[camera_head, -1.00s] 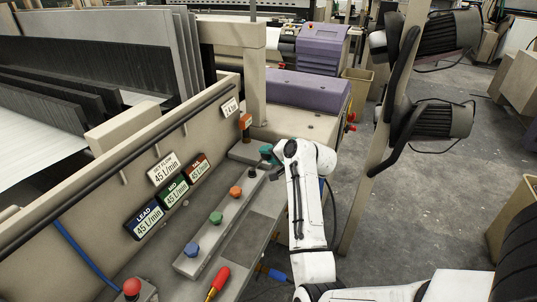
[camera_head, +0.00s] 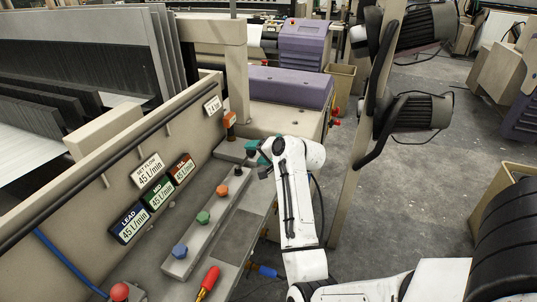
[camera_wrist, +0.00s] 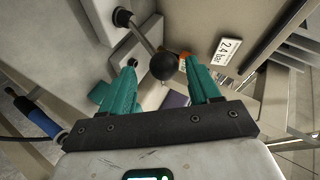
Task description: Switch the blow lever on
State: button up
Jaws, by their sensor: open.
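The blow lever shows in the wrist view as a metal rod with a black ball knob (camera_wrist: 163,66), rising from a dark pivot on a light block. My gripper (camera_wrist: 159,72) has two teal fingers standing apart, with the ball seen between their tips. I cannot tell if either finger touches it. In the head view my gripper (camera_head: 258,153) is at the far end of the valve panel, by the end of the knob strip. The lever is small and partly hidden there, so its position is unclear.
A strip bears blue (camera_head: 180,251), green (camera_head: 203,217) and orange (camera_head: 222,190) knobs. A red button (camera_head: 119,292) and red screwdriver (camera_head: 208,281) are nearer. A "2.4 bar" label (camera_wrist: 228,52) is on the wall. A beige post (camera_head: 345,180) stands right of my arm.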

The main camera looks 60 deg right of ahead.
jog(key=v, duration=0.9)
jog(key=shift+s+b, duration=0.3)
jog(key=s+a+f+n+g+y, duration=0.25)
jog(key=a+f+n, duration=0.25)
jog(key=a+f, duration=0.3)
jog(key=s+a+f+n+g+y, duration=0.1)
jog(key=a+f+n+g, duration=0.3)
jog(key=a, duration=0.7)
jog(key=s+a+f+n+g, duration=0.2)
jog(key=s+a+f+n, duration=0.1)
jog(key=s+a, duration=0.3)
jog(key=s+a+f+n+g, duration=0.2)
jog(key=s+a+f+n, duration=0.2)
jog(key=s+a+n, duration=0.1)
jog(key=shift+s+a+f+y, duration=0.35)
jog(key=shift+s+a, duration=0.25)
jog(key=shift+a, duration=0.6)
